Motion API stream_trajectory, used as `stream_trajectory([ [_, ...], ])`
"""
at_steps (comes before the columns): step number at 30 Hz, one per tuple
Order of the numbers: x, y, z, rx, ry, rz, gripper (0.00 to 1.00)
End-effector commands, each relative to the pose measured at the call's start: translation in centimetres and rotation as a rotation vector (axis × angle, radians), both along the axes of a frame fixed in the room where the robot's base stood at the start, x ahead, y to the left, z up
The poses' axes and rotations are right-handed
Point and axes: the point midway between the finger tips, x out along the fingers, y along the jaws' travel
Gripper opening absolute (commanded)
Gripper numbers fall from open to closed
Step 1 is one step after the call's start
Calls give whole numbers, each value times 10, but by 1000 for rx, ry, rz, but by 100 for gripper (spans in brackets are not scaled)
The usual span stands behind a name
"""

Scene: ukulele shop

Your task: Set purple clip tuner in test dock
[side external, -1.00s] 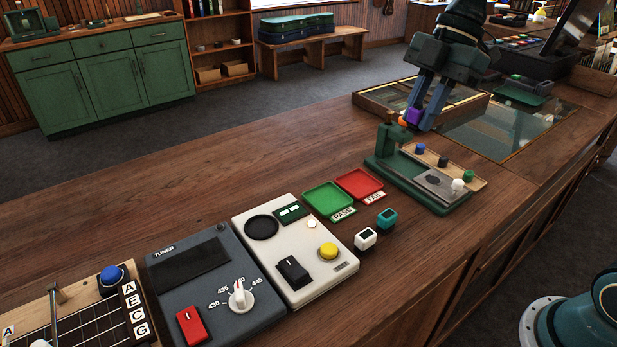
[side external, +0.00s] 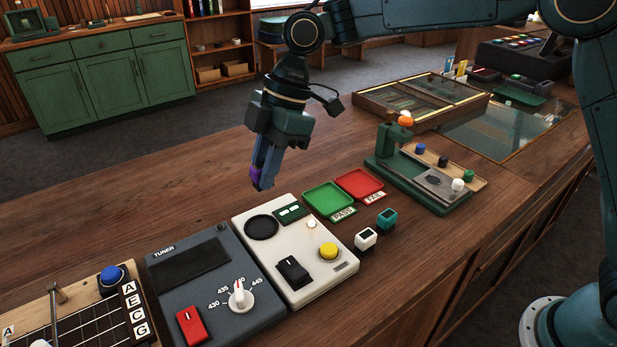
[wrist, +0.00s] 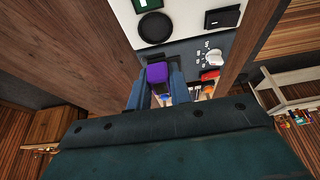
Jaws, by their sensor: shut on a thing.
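My gripper (side external: 263,180) is shut on the purple clip tuner (side external: 256,174). It holds the tuner in the air above the counter, behind the white box. In the wrist view the purple tuner (wrist: 157,73) sits between the two blue-grey fingers (wrist: 158,92), which partly hide it. The white box (side external: 325,280), which looks like the test dock, has a black round recess (side external: 262,227), a green display, a yellow button (side external: 328,251) and a black switch. The recess (wrist: 154,27) looks empty in the wrist view. A white and a teal clip tuner stand to its right.
The grey tuner unit (side external: 255,303) with a dial and red switch lies left of the white box. Green (side external: 328,198) and red (side external: 359,184) trays lie behind it. A green press stand (side external: 423,180) is farther right. Bare counter lies behind the boxes.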

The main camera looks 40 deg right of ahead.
Motion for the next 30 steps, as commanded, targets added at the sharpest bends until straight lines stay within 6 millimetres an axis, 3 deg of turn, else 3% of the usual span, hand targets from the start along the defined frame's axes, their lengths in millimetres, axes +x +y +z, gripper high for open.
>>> stream_trajectory([
  [6,1,13,-5,-1,-1,3,0],
  [11,1,13,-8,-1,0,2,0],
  [21,1,13,-41,0,0,2,0],
  [30,0,13,-49,-1,1,3,0],
])
